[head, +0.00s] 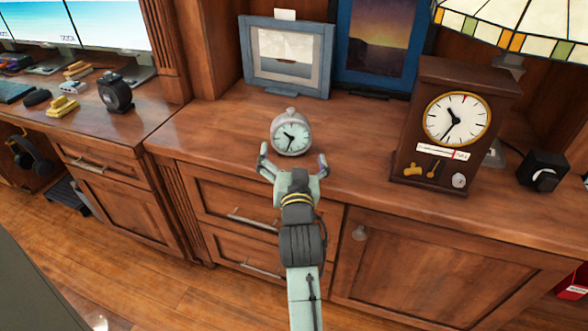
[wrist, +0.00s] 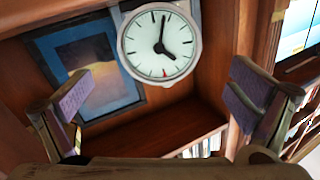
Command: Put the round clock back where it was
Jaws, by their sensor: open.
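The round clock (head: 291,137) is a small silver alarm clock with a pale face and a knob on top. In the head view it appears upright on the wooden cabinet top, close to the front edge. My gripper (head: 293,158) is open just in front of it, with one finger to each side and no visible contact. In the wrist view, the round clock (wrist: 160,46) shows face-on beyond the open fingers of my gripper (wrist: 157,95), with its red mark at the bottom. The clock's back is hidden.
A brown wooden clock (head: 442,130) stands to the right on the cabinet top (head: 205,125). A framed boat picture (head: 288,60) and a dark-blue framed picture (head: 380,45) stand behind. A small black box (head: 543,172) is far right. The cabinet top left of the round clock is clear.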

